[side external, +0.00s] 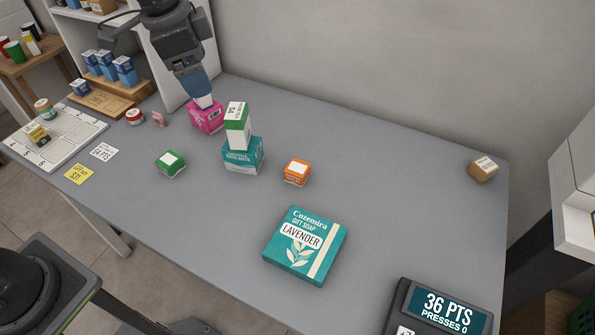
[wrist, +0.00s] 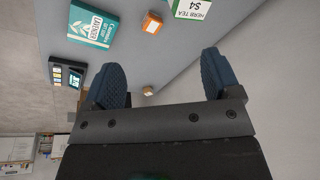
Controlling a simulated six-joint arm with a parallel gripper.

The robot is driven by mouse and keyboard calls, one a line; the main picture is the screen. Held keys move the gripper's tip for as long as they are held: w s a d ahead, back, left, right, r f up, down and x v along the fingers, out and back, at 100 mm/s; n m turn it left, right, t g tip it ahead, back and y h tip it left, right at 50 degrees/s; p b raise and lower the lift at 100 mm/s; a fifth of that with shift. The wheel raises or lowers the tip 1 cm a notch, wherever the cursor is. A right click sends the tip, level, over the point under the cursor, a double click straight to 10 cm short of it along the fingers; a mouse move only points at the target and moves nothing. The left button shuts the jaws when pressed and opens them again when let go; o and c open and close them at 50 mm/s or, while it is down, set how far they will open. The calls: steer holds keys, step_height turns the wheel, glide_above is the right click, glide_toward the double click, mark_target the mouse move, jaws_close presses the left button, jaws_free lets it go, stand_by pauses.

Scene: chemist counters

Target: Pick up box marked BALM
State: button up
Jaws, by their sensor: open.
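I cannot read the word BALM on any box in these frames. Small boxes with unreadable labels are a green one (side external: 171,164), an orange one (side external: 297,172) and a brown one (side external: 483,169) near the counter's right end. The orange box (wrist: 152,23) and the brown box (wrist: 148,90) also show in the wrist view. My gripper (side external: 204,101) is at the back left of the counter, just above or behind a pink box (side external: 208,118); I cannot tell which. In the wrist view its blue fingers (wrist: 162,80) are wide apart with nothing held between them.
A white and green tea box (side external: 238,127) stands on a teal box (side external: 243,157), right of my gripper. A lavender soap box (side external: 305,246) and a points display (side external: 440,309) are at the front. A numbered white tray (side external: 75,143) is left. The right middle is clear.

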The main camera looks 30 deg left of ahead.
steer(key=w+d+f+m+g, duration=0.1)
steer(key=w+d+f+m, duration=0.25)
steer(key=w, duration=0.25)
steer(key=m+g, duration=0.2)
steer(key=m, duration=0.3)
glide_above(298, 167)
steer(key=shift+y, duration=0.3)
step_height(298, 167, down, 21)
steer(key=shift+a, duration=0.15)
steer(key=shift+f, duration=3.1)
steer(key=c, duration=1)
